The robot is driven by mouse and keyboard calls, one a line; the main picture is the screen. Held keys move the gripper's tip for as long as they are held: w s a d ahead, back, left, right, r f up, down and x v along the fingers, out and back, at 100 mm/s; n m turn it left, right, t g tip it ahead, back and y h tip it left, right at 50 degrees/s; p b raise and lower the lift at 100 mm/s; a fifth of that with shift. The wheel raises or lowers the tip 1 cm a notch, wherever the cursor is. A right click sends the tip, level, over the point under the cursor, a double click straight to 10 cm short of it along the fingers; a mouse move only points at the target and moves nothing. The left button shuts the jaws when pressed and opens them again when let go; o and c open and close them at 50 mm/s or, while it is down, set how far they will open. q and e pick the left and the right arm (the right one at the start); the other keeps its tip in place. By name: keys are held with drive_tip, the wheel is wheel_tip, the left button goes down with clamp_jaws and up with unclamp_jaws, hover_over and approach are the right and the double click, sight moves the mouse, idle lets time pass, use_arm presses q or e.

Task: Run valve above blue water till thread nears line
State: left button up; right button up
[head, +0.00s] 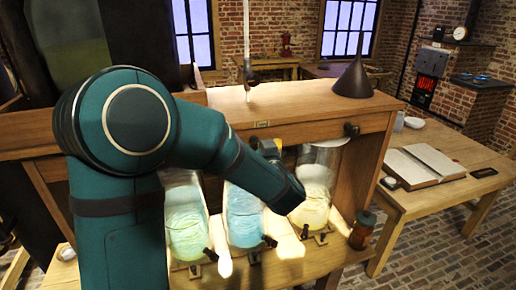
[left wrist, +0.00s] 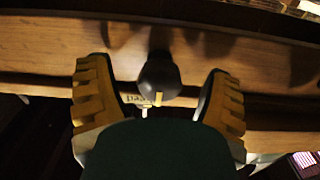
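Three glass jars stand in a row in a wooden rack: one with pale green water (head: 187,228), one with blue water (head: 243,218), one with yellow water (head: 311,207). My left arm crosses in front of the jars' tops, and its gripper (head: 268,148) is mostly hidden behind my wrist, near the rail above the blue jar. In the left wrist view, my left gripper (left wrist: 160,85) is open, with yellow-padded fingers on either side of a dark rounded valve knob (left wrist: 158,78), gaps on both sides. The thread and line cannot be made out. My right gripper is not in view.
Another dark valve knob (head: 351,130) sits on the rail at the right. A dark funnel (head: 353,80) stands on the rack's top board. A brown bottle (head: 362,230) stands right of the jars. A side table holds an open book (head: 425,163).

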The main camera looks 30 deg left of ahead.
use_arm(q)
drive_tip(key=v, duration=0.5)
idle(0.4)
idle(0.3)
